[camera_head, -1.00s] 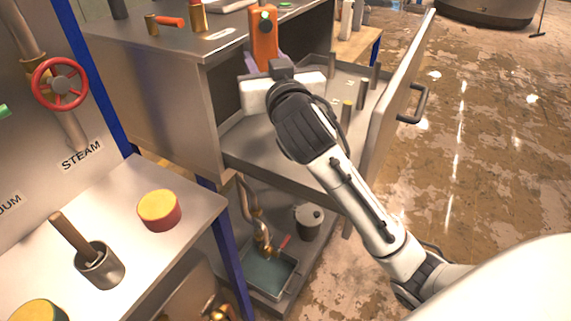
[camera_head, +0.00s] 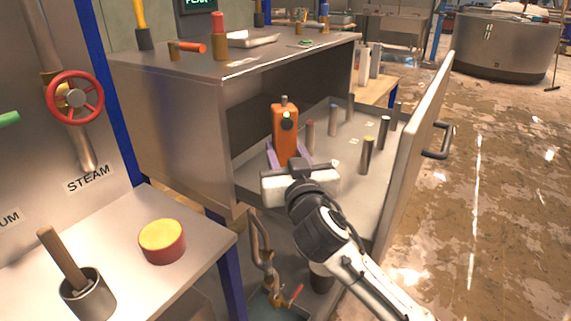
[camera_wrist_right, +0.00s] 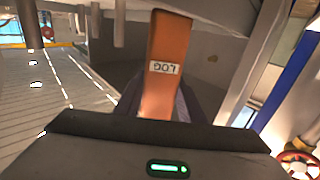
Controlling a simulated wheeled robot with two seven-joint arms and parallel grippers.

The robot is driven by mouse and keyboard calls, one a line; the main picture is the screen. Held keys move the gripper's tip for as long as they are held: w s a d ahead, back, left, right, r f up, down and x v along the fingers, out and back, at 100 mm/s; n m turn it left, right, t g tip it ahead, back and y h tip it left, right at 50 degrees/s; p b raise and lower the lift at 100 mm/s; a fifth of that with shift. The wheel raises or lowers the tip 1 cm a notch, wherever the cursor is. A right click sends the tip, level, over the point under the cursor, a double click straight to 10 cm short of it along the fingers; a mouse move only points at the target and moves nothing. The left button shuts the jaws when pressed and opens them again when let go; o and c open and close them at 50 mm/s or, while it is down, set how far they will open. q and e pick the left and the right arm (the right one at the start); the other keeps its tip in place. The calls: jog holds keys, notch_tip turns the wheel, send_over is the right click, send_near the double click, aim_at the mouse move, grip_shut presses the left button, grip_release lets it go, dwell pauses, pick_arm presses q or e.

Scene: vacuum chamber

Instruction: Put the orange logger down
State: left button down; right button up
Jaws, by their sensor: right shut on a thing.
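The orange logger (camera_head: 285,128) is upright between the purple fingers of my right gripper (camera_head: 288,155), which is shut on it. In the head view it is over the inner part of the pulled-out metal drawer (camera_head: 252,172). I cannot tell whether its base touches the drawer floor, since the gripper covers it. In the right wrist view the logger (camera_wrist_right: 166,60) stands between the fingers and shows a white label reading "LOG". My left gripper is not in view.
Several upright cylinders, among them a dark metal one (camera_head: 367,155), stand in the drawer's right part. The drawer front (camera_head: 417,130) with its handle is to the right. The cabinet top (camera_head: 190,65) overhangs behind. A steel bench with a red-yellow puck (camera_head: 162,240) is at left.

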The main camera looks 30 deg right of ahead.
jog(key=shift+f, duration=1.1)
jog(key=shift+f, duration=0.15)
jog(key=o, duration=1.2)
jog(key=shift+s+a, duration=0.1)
jog(key=shift+s, duration=0.2)
jog(key=b+v, duration=0.1)
jog(key=v, duration=1)
jog(key=shift+s, duration=0.15)
